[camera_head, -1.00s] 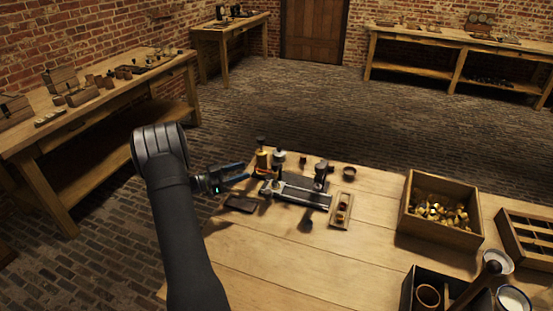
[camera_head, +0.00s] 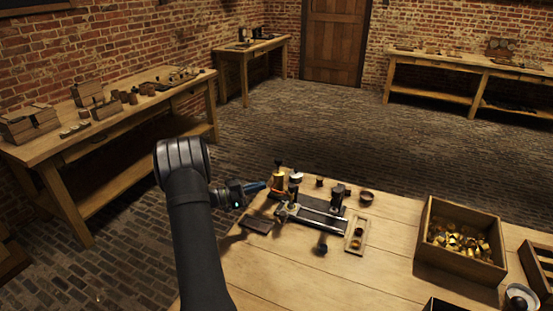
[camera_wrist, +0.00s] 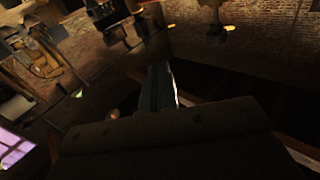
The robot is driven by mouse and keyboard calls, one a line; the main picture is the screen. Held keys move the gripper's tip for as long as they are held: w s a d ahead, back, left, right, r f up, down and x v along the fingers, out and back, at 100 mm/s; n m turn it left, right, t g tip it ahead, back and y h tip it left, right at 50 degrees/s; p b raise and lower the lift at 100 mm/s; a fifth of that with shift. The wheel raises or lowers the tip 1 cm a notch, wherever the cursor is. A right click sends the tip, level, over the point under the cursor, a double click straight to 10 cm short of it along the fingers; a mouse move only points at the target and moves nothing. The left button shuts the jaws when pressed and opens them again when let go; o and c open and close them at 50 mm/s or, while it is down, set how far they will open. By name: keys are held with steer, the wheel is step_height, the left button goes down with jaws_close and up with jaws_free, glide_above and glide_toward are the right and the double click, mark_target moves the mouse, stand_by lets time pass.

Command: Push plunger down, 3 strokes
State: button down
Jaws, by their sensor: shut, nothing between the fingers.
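A small brass-coloured cylinder with a dark knob on top, which looks like the plunger (camera_head: 278,178), stands upright at the far left of the bench in the head view. My gripper (camera_head: 264,186) is just left of it, with its blue fingers shut and pointing right. I cannot tell whether the fingertips touch it. In the wrist view the shut fingers (camera_wrist: 160,88) run up the middle and look empty. That view is dark and tilted, and I cannot make out the plunger in it for sure.
A dark metal fixture with a rail (camera_head: 312,217) lies right of my gripper. A small wooden tray (camera_head: 358,236), a dark flat block (camera_head: 257,226) and small jars stand around it. A wooden box (camera_head: 459,264) of brass pieces is further right. Bare bench lies in front.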

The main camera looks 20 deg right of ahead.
step_height(320, 180, up, 12)
steer(key=d+n+t+y, duration=0.2)
steer(key=n+t+y, duration=0.5)
steer(key=n+t, duration=0.2)
steer(key=shift+w+d+f+t+y, duration=0.15)
steer(key=shift+w+d+t+y, duration=0.2)
steer(key=shift+t, duration=0.55)
steer(key=shift+w, duration=0.1)
glide_above(278, 162)
steer(key=a, duration=0.1)
step_height(278, 162, down, 3)
step_height(278, 162, down, 3)
steer(key=shift+f, duration=0.2)
steer(key=shift+a, duration=0.1)
